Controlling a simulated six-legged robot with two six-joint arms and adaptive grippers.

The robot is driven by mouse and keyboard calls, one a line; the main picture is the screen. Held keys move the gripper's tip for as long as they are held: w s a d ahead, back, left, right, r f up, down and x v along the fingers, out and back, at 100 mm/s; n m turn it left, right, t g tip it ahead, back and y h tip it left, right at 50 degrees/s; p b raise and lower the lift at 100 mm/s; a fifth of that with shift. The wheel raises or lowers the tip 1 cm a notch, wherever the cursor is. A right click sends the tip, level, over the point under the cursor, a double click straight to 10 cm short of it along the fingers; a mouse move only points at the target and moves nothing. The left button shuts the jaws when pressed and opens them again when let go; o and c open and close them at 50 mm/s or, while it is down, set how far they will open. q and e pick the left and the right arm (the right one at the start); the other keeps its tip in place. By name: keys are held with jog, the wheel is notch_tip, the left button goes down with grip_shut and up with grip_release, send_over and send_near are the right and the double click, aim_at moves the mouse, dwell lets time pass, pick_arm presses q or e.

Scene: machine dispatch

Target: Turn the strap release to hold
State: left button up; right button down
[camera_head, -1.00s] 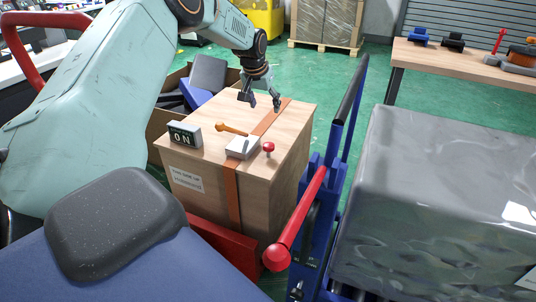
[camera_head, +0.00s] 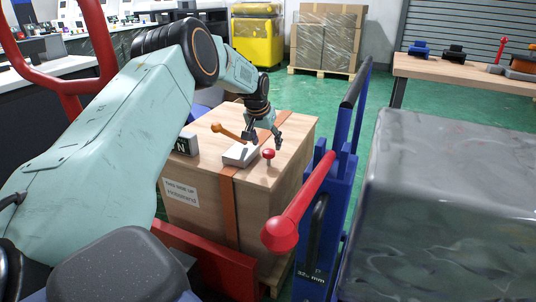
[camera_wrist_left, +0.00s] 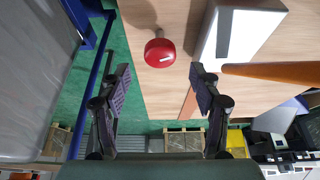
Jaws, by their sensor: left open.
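The strap release sits on top of a wooden crate (camera_head: 205,170). It shows as a pale grey block (camera_head: 238,154) with an orange lever (camera_head: 228,132) that points up and left, over an orange-brown strap (camera_head: 229,205). A red knob (camera_head: 268,154) stands on a short stem to the block's right. My left gripper (camera_head: 264,139) is open and empty above the crate, just behind the block and knob. In the left wrist view the red knob (camera_wrist_left: 160,52) shows between the fingers' lines, beyond the tips. The block (camera_wrist_left: 238,32) and lever (camera_wrist_left: 268,73) lie to the right there. My right gripper is out of view.
A dark display box (camera_head: 187,144), partly hidden by my arm, reads "N" on the crate. A blue frame with a red handle (camera_head: 300,205) stands close to the crate's right. A grey wrapped load (camera_head: 450,190) is farther right.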

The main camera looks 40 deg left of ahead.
aim_at(269, 150)
pick_arm(q)
jog(key=shift+b+x, duration=0.8)
jog(key=shift+x, duration=1.2)
jog(key=c, duration=1.1)
jog(key=shift+a+m+h+b, duration=0.1)
jog(key=shift+m+h+b, duration=0.25)
jog(key=shift+m, duration=0.65)
jog(key=shift+c, duration=0.2)
jog(key=shift+m+h+b, duration=0.55)
jog(key=shift+m+b, duration=0.05)
jog(key=shift+m, duration=0.8)
jog(key=o, duration=1.1)
jog(key=shift+o, duration=0.2)
